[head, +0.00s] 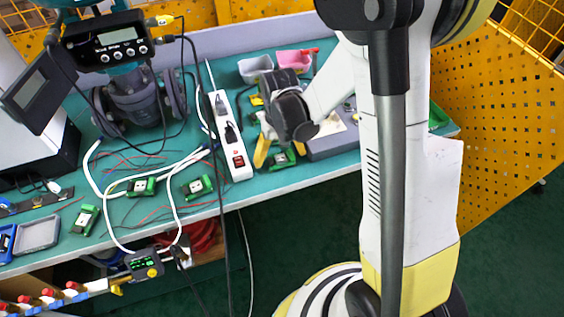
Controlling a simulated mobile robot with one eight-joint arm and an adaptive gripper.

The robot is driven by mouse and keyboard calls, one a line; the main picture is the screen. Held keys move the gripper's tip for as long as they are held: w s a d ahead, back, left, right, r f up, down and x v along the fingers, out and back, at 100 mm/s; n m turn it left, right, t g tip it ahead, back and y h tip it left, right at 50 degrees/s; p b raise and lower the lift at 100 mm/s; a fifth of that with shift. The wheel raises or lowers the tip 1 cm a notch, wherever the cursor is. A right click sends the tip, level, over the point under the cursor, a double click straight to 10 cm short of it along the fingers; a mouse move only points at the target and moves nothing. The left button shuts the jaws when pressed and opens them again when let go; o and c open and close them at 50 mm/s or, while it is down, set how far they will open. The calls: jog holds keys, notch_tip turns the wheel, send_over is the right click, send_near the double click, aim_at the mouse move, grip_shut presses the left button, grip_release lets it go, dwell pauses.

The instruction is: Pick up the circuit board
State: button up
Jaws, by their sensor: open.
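Several small green circuit boards with pale blocks on them lie on the teal workbench (330,172). One circuit board (283,159) is at the bench's front, right of the power strip. Others are a board (141,187) left of the strip, a board (197,187) nearer it, and a board (86,219) further left. My gripper (280,151) is open, its yellow fingers pointing down on either side of the board right of the strip. In this view I cannot tell its height above that board or whether it touches it.
A white power strip (231,140) stands just left of my gripper. A grey box (332,141) is close on its right. Grey and pink bins (294,60) sit behind. A valve with a display unit (108,40) stands at the left. White cables and thin wires cross the left bench.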

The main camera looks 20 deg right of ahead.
jog(key=c, duration=1.3)
